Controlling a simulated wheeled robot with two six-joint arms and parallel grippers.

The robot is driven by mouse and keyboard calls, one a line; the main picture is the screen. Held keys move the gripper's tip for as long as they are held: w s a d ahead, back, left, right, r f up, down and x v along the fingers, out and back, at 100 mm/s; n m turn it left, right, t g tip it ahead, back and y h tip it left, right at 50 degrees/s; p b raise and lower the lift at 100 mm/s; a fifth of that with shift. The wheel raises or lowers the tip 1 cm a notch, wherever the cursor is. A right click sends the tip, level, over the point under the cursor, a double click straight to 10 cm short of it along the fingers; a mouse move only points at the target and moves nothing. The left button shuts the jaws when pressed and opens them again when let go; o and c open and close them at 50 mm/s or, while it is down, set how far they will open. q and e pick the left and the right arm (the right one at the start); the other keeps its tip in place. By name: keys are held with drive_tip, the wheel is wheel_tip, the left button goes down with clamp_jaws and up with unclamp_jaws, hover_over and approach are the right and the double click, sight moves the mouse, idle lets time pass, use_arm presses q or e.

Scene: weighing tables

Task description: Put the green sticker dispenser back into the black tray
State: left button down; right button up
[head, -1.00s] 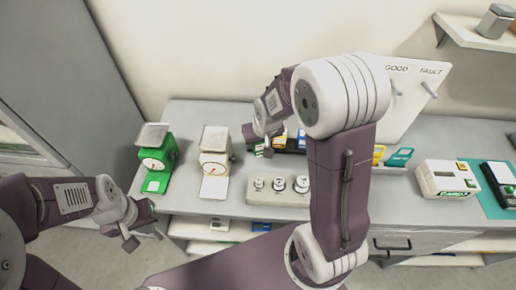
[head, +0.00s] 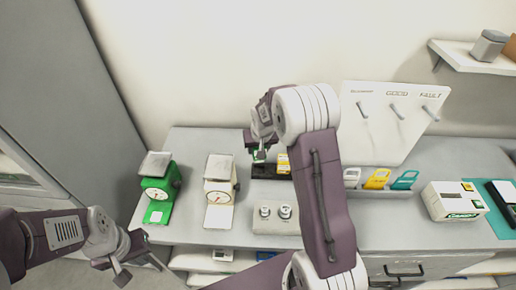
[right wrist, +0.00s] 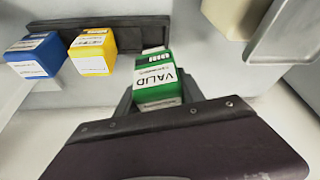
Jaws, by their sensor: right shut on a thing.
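The green sticker dispenser (right wrist: 158,80), with a label reading VALID, is between the fingers of my right gripper (right wrist: 160,98) in the right wrist view. The gripper is shut on it. In the head view my right gripper (head: 260,153) is over the left end of the black tray (head: 265,172), with a bit of green showing below it. In the right wrist view the dispenser overlaps the right end of the black tray (right wrist: 130,36); I cannot tell whether they touch. My left gripper (head: 139,271) is open and empty, low in front of the table's left end.
A yellow dispenser (right wrist: 92,52) and a blue dispenser (right wrist: 37,55) stand at the tray. A green scale (head: 158,190) and a white scale (head: 220,190) stand left of it. A weight block (head: 270,227) lies in front. My right arm hides part of the table.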

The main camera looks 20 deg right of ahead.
wheel_tip(320, 180, down, 5)
drive_tip(key=b, duration=0.3)
drive_tip(key=shift+r, duration=0.15)
idle(0.7)
idle(0.4)
drive_tip(key=shift+f+b, duration=1.15)
drive_tip(key=shift+f, duration=0.25)
drive_tip(key=o, duration=1.3)
drive_tip(key=shift+r, duration=0.1)
